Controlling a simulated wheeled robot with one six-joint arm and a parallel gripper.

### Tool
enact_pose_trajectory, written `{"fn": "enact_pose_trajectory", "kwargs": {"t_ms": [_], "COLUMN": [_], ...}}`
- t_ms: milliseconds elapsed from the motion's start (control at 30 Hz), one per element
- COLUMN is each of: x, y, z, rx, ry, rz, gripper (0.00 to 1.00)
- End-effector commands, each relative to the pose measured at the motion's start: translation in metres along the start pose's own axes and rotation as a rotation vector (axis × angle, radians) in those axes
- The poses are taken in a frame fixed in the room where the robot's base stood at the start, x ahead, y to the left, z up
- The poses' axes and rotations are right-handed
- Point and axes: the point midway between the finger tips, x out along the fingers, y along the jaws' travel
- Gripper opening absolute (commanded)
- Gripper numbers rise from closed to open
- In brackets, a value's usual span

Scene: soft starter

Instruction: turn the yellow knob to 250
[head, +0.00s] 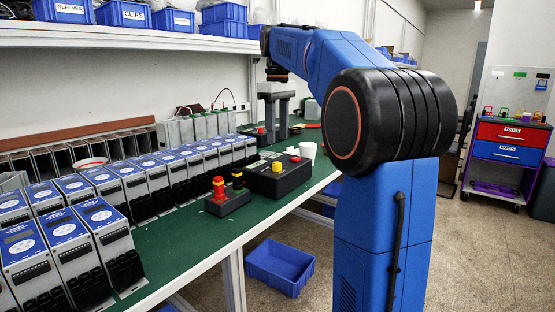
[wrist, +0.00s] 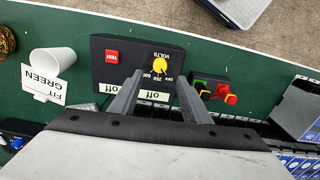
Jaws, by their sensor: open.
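The yellow knob (wrist: 160,65) is on top of a black box (wrist: 106,83), with small markings including VOLTS, OFF and 250 around it. Its pointer direction is too small to read surely. In the head view the knob (head: 277,167) shows on the same box (head: 265,184). My gripper (wrist: 157,78) is open and empty; in the wrist view its two fingers reach toward the knob side of the box, one on each side of the knob's line. In the head view my gripper (head: 276,138) points down above and behind the box, apart from the knob.
A red TEST button (wrist: 112,57) sits beside the knob. A white cup (wrist: 55,68) and a FIT GREEN card (wrist: 42,85) lie to one side. A small box with red and yellow parts (head: 222,197) stands near. Rows of grey units (head: 105,235) fill the green bench's left.

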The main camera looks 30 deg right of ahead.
Motion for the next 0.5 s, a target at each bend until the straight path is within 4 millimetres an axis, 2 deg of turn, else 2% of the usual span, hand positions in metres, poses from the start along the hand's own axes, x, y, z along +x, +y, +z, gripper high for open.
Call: {"fn": "enact_pose_trajectory", "kwargs": {"t_ms": [300,500], "x": [0.056,0.078], "y": [0.0,0.0], "z": [0.001,0.0], "rx": [0.0,0.0], "ry": [-0.002,0.0], "rz": [-0.002,0.0], "gripper": [0.43,0.43]}}
